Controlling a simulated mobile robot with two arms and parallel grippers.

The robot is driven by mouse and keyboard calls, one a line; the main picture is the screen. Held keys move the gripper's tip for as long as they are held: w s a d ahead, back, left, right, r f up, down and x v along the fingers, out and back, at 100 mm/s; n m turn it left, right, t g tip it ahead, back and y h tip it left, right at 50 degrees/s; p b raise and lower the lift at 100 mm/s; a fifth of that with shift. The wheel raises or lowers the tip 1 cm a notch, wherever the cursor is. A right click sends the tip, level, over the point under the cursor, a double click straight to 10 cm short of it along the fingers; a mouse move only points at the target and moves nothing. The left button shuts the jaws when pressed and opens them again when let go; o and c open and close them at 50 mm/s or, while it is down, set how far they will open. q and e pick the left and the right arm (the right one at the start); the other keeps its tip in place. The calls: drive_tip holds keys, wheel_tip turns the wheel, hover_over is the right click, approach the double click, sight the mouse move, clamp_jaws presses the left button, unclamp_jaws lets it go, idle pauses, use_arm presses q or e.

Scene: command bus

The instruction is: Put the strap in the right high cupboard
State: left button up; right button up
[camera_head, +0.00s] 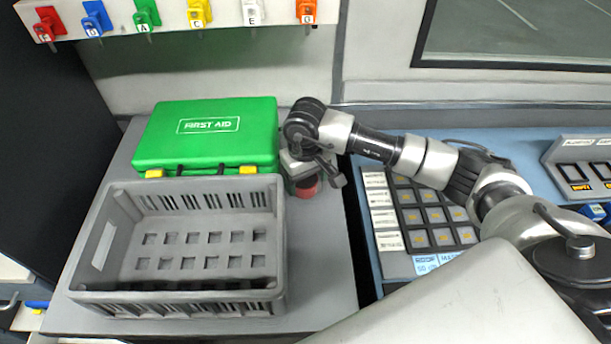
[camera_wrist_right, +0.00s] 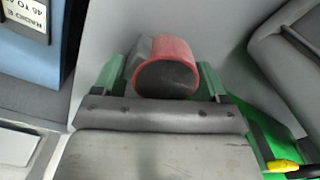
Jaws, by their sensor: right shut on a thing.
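The strap appears as a short red and dark grey roll (camera_head: 307,187), on the grey counter's right part beside the green case. My right gripper (camera_head: 304,174) points down at it and is shut on it. In the right wrist view the strap (camera_wrist_right: 168,72) sits between the two green-edged fingers (camera_wrist_right: 160,78), its round dark end facing the camera. I cannot tell whether it touches the counter. My left gripper is not in view. The right high cupboard is not in view.
A green first aid case (camera_head: 207,135) lies just left of my right gripper. An empty grey crate (camera_head: 275,245) stands in front of it. A blue console with a button panel (camera_head: 428,215) is on the right. Coloured tagged hooks (camera_head: 145,14) line the wall above.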

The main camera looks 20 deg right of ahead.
drive_tip(key=shift+f, duration=0.15)
drive_tip(key=o, duration=0.7)
